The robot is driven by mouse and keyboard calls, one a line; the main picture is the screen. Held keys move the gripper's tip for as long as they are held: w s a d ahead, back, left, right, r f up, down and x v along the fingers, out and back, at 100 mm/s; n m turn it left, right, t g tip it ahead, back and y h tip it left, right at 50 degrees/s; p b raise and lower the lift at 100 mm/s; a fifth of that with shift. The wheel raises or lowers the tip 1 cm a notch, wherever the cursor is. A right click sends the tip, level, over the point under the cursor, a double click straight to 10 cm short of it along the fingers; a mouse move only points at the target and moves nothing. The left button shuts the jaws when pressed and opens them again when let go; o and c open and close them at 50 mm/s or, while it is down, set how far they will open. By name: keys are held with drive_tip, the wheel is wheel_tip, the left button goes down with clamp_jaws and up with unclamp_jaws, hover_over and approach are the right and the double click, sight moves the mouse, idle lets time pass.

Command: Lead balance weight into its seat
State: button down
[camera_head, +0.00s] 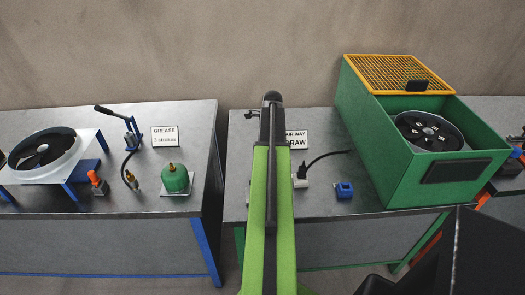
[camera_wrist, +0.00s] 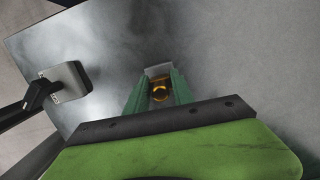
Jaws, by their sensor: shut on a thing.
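My gripper (camera_wrist: 157,84) shows in the wrist view with its two green fingers shut on a small piece. The held piece (camera_wrist: 160,92) has a brass-coloured ring and dark parts, with a pale grey edge beyond it. I cannot tell for sure that it is the lead balance weight. In the head view my arm hides the gripper and the piece. A dark fan wheel (camera_head: 428,131) with pale marks sits in the open green housing (camera_head: 405,180) at the right, apart from my gripper. I cannot make out the weight's seat.
A white socket with a black plug (camera_wrist: 65,88) is left of my gripper in the wrist view. A small blue block (camera_head: 344,190) lies on the middle bench (camera_head: 375,182). The orange mesh cover (camera_head: 396,73) stands open. The left bench (camera_head: 120,205) holds another fan and grease tools.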

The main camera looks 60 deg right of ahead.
drive_tip(key=shift+f+b, duration=0.6)
drive_tip(key=shift+f, duration=0.05)
idle(0.5)
drive_tip(key=c, duration=1.3)
unclamp_jaws()
drive_tip(key=shift+o, duration=0.2)
drive_tip(key=shift+r, duration=0.2)
drive_tip(key=shift+s+d+r+p, duration=0.1)
drive_tip(key=shift+r+p, duration=0.7)
drive_tip(key=shift+p, duration=0.1)
drive_tip(key=shift+s+d+r+p, duration=0.1)
drive_tip(key=shift+r+p, duration=0.7)
drive_tip(key=shift+p, duration=0.05)
drive_tip(key=o, duration=0.6)
